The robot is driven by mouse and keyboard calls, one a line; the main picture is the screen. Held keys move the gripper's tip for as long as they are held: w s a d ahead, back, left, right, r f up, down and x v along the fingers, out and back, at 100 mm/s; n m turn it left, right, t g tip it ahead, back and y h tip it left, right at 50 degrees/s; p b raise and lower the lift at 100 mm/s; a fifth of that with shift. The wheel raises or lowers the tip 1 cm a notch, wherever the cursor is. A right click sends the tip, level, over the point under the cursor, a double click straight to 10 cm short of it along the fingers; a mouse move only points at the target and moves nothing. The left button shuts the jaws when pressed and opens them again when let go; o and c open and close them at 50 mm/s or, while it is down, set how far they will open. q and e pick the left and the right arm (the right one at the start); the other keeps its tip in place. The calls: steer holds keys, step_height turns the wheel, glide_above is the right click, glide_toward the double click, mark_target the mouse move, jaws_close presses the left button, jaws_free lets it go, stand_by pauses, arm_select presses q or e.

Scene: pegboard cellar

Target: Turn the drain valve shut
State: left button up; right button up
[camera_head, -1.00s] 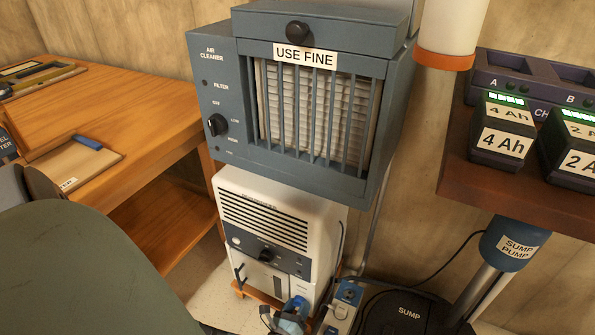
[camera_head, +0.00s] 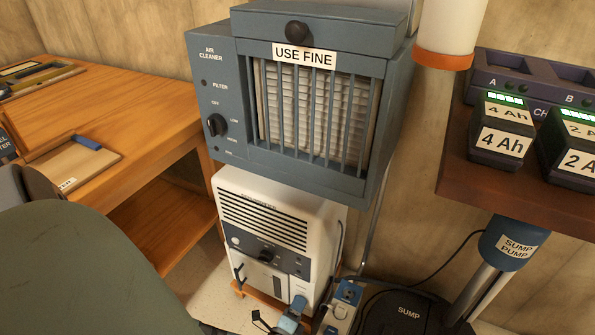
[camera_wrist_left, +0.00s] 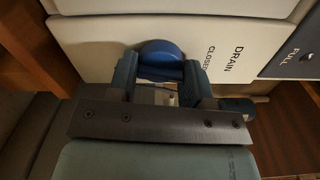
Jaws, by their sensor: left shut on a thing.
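My left gripper (camera_wrist_left: 160,78) is shut on the valve, one blue-grey finger on each side. The valve's inner part is partly hidden by the gripper. In the head view my left gripper (camera_head: 290,318) is small at the bottom edge, at the unit's lower front; the valve is hard to make out there. My right gripper is not in view.
The air cleaner (camera_head: 210,60) stands above the unit. A power strip (camera_head: 342,305) and the black sump cover (camera_head: 405,312) lie to its right. A wooden bench (camera_head: 150,110) is at left, and a shelf with battery packs (camera_head: 503,140) at right.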

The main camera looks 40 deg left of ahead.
arm_select(q)
steer(key=shift+w+n, duration=0.2)
steer(key=shift+n, duration=0.8)
steer(key=shift+a+r, duration=0.1)
steer(key=o, duration=0.6)
steer(key=shift+o, duration=0.2)
steer(key=shift+s, duration=0.15)
